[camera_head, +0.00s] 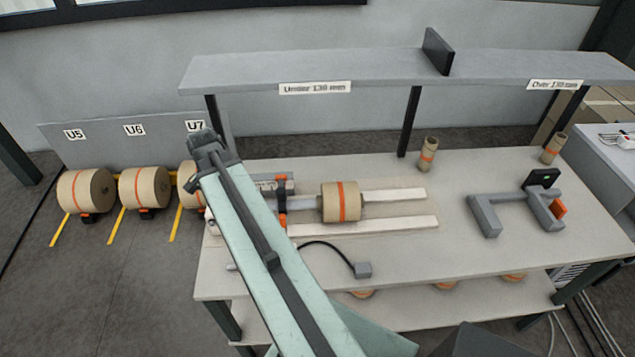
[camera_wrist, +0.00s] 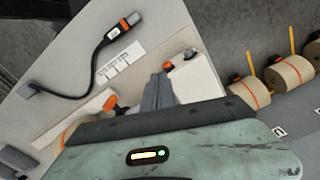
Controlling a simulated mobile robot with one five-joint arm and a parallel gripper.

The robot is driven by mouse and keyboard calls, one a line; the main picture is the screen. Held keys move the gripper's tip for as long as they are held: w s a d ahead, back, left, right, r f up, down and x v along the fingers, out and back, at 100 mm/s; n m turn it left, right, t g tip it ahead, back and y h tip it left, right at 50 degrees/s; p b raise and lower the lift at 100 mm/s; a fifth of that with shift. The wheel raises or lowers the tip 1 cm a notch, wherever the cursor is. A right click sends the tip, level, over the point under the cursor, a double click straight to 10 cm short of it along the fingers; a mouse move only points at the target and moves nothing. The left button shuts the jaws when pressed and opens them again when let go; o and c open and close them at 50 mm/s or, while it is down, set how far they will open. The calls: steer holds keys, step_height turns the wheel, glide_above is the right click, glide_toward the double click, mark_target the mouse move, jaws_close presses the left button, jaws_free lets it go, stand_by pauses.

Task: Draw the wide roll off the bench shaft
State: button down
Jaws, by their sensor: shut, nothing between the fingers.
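The wide kraft roll (camera_head: 341,202) with an orange band sits on the grey shaft (camera_head: 303,203) on the bench. A sliver of its orange band and brown paper shows in the wrist view (camera_wrist: 66,136), mostly hidden by my wrist. An orange-topped clamp (camera_head: 281,188) stands left of the roll. My gripper (camera_wrist: 158,88) is shut and empty, its dark fingers over the shaft-support end of the bench, between an orange knob and a pale block (camera_wrist: 197,78). In the head view my arm covers the bench's left end, and I cannot make out the fingertips.
The bench (camera_head: 470,262) has a shelf (camera_head: 400,70) above it. A grey cradle (camera_head: 485,214) with a dark display stands right; two slim rolls (camera_head: 428,154) stand at the back. Several floor rolls (camera_head: 86,191) lie left. A black cable (camera_wrist: 75,93) crosses the bench front.

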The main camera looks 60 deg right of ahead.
steer(key=s+d+r+m+p, duration=0.1)
steer(key=s+d+r+m, duration=0.1)
steer(key=s+d+m, duration=0.35)
steer(key=s+d+r+m+p, duration=0.1)
steer(key=s+d+r+m, duration=0.15)
steer(key=d, duration=0.55)
steer(key=m+p, duration=0.1)
steer(key=m, duration=0.5)
glide_above(306, 201)
step_height(306, 201, down, 11)
steer(key=b, duration=1.1)
steer(key=shift+s, duration=0.1)
steer(key=shift+s+d+r+p, duration=0.35)
steer(key=shift+s+d, duration=0.1)
steer(key=shift+s, duration=0.2)
steer(key=shift+s+d+r+p, duration=0.3)
steer(key=shift+s+d+r, duration=0.1)
steer(key=shift+s, duration=0.2)
steer(key=shift+s+d, duration=0.2)
steer(key=shift+s, duration=0.15)
